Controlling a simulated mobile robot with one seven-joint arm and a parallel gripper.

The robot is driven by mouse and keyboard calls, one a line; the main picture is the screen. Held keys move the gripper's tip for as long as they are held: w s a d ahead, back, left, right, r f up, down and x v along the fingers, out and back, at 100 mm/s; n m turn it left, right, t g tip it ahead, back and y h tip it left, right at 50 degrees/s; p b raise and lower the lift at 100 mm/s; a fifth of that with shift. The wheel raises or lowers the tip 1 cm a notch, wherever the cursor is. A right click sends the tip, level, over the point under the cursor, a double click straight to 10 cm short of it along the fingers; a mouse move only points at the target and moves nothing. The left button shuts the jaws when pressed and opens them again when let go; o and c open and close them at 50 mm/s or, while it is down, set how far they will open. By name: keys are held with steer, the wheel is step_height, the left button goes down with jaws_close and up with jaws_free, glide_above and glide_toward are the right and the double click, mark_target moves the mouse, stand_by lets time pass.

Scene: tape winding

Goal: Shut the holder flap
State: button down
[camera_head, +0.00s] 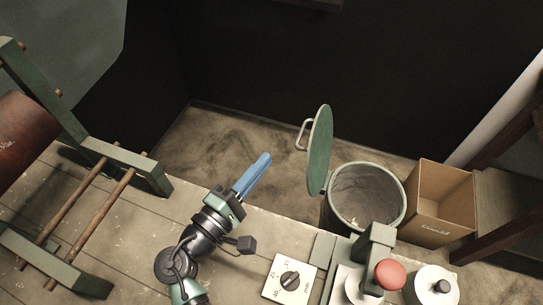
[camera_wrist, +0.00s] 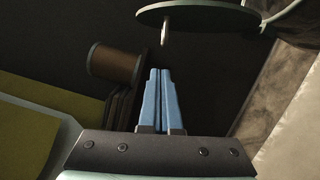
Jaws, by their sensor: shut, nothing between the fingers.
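The holder is a round green-rimmed bin (camera_head: 399,213), open at the top, with its inside showing. Its flap, a round green lid (camera_head: 321,152), stands raised on edge at the bin's left side. A pale bent handle (camera_head: 302,133) sticks out from the flap's left face. My gripper (camera_head: 266,157) has blue fingers, shut and empty, to the left of the handle and apart from it. In the wrist view the shut fingers (camera_wrist: 159,72) point forward, and the flap (camera_wrist: 200,14) shows edge-on at the top with a pale rod (camera_wrist: 165,32) below it.
A cardboard box (camera_head: 443,204) stands right of the bin. A red button (camera_head: 390,275) and a dial box (camera_head: 290,277) are on the bench's front right. A green wooden frame with rods (camera_head: 106,153) is on the left. The floor beyond the bench is clear.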

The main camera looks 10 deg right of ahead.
mark_target(298, 141)
steer(key=w+d, duration=0.1)
steer(key=d, duration=0.2)
steer(key=w+d+r+p, duration=0.1)
steer(key=d, duration=0.1)
steer(key=w+d+p, duration=0.1)
steer(key=d, duration=0.2)
steer(key=shift+w+d+r, duration=0.15)
steer(key=shift+w+d, duration=0.15)
steer(key=shift+w, duration=0.1)
steer(key=shift+s+d, duration=0.25)
steer(key=shift+d, duration=0.1)
steer(key=shift+s+d+r, duration=0.2)
steer(key=shift+d, duration=0.05)
steer(key=shift+s+d+r+m, duration=0.2)
steer(key=shift+s+d+m, duration=0.2)
steer(key=shift+d+m, duration=0.25)
steer(key=s+d+m, duration=0.3)
steer(key=s+d, duration=0.2)
steer(key=d, duration=0.2)
steer(key=shift+g+y, duration=0.4)
steer(key=shift+d, duration=0.15)
